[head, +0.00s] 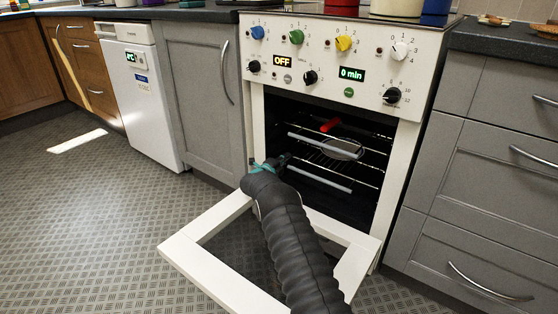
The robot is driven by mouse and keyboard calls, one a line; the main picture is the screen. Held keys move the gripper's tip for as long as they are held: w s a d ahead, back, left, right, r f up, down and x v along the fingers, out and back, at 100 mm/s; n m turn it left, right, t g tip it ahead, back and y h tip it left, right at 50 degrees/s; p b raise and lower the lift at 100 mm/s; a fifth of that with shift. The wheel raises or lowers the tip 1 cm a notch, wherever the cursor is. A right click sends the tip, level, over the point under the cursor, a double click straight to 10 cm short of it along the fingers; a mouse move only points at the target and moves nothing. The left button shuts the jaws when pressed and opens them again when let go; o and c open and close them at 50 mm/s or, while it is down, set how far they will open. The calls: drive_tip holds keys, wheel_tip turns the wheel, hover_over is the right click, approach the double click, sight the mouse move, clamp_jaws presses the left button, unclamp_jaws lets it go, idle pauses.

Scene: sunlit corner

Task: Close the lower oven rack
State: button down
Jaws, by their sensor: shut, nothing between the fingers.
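The white oven stands with its door (205,268) folded down and open. Inside, the lower rack (322,180) shows a pale front bar near the opening, and how far out it sits is hard to tell. The upper rack (320,145) has a similar bar above it. My gripper (284,159) is shut and empty, at the left side of the opening, close to the left end of the lower rack's bar. I cannot tell whether it touches the rack. My dark padded arm crosses above the open door and hides part of it.
A round pan (343,148) with a red handle (330,125) is inside the oven; which rack bears it is unclear. The control panel (330,60) with knobs is above the opening. Grey cabinets flank the oven. A white appliance (141,95) stands left; floor there is clear.

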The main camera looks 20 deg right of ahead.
drive_tip(key=shift+w+d+r, duration=0.1)
drive_tip(key=shift+d+r, duration=0.2)
drive_tip(key=shift+d, duration=0.05)
drive_tip(key=p+v, duration=0.2)
drive_tip(key=v, duration=1.3)
drive_tip(key=s+d+r+m+g+y+p, duration=0.2)
drive_tip(key=s+d+r+m+g, duration=0.2)
drive_tip(key=s+r+m, duration=0.8)
drive_tip(key=s+d+r+m+g+y+p, duration=0.2)
drive_tip(key=s+d+r+m+g, duration=0.2)
drive_tip(key=s+r+m, duration=0.8)
drive_tip(key=s+a+r+m+y+p, duration=0.1)
drive_tip(key=s+a+r+m+y, duration=0.1)
drive_tip(key=s+m, duration=0.4)
drive_tip(key=s+a+r+m+t+y+p, duration=0.1)
drive_tip(key=s+m, duration=0.6)
drive_tip(key=s, duration=0.8)
drive_tip(key=s+a+r+m+t+y+p, duration=0.1)
drive_tip(key=s+a+r+m+y, duration=0.4)
drive_tip(key=s, duration=0.6)
drive_tip(key=a+m+y+p, duration=0.1)
drive_tip(key=a+m, duration=0.1)
drive_tip(key=shift+a+y+p, duration=0.25)
drive_tip(key=shift+y+p, duration=0.1)
drive_tip(key=shift+y, duration=0.05)
